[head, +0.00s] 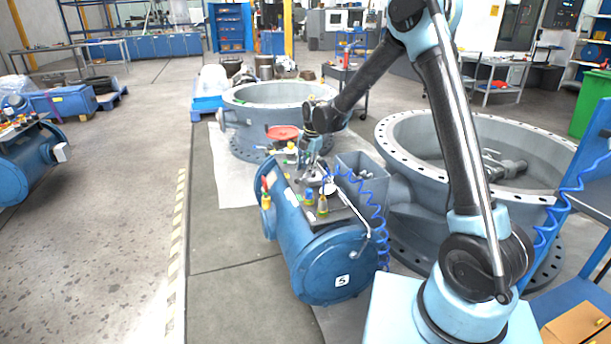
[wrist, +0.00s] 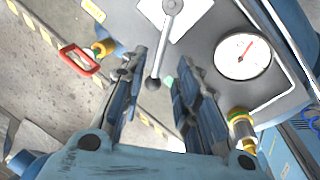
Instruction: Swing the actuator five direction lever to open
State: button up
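Actuator five is the blue cylinder (head: 318,262) with a "5" label on its end in the head view. In the wrist view its direction lever (wrist: 161,50) is a grey rod running from a pivot on a white plate (wrist: 190,22) down to a dark ball knob. My gripper (wrist: 163,62) is open, with one finger on each side of the lever and the knob between them in the picture. I see gaps on both sides; whether the knob is at finger depth I cannot tell. In the head view my gripper (head: 313,168) is above the actuator's top panel, and the lever is hard to make out.
A round gauge (wrist: 243,56) and a brass fitting (wrist: 241,128) are right of the lever; a red handle (wrist: 80,58) is left. Large grey valve bodies (head: 400,222) stand behind and right of the actuator. A blue coiled hose (head: 378,205) hangs nearby.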

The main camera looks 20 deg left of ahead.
notch_tip(320, 180, up, 7)
jog(key=d, duration=0.1)
jog(key=shift+s+d, duration=0.2)
jog(key=shift+s, duration=0.05)
jog(key=s+d+r+m, duration=0.3)
jog(key=d+m, duration=0.2)
jog(key=d, duration=0.6)
jog(key=s+d+r+m+t, duration=0.15)
jog(key=d+r+m, duration=0.25)
jog(key=d, duration=0.6)
jog(key=s+d+r+m+g, duration=0.1)
jog(key=s+d+r+m, duration=0.3)
jog(key=d, duration=0.7)
jog(key=s+d+f+m+h, duration=0.1)
jog(key=s+d+f+m, duration=0.4)
jog(key=s+d+m, duration=0.4)
jog(key=s+d+f+m+h, duration=0.1)
jog(key=s+d+f+m, duration=0.4)
jog(key=s+d+m, duration=0.4)
jog(key=s+d+t, duration=0.1)
jog(key=s, duration=0.2)
jog(key=shift+s+d+f, duration=0.15)
jog(key=shift+s+d, duration=0.15)
jog(key=shift+s, duration=0.1)
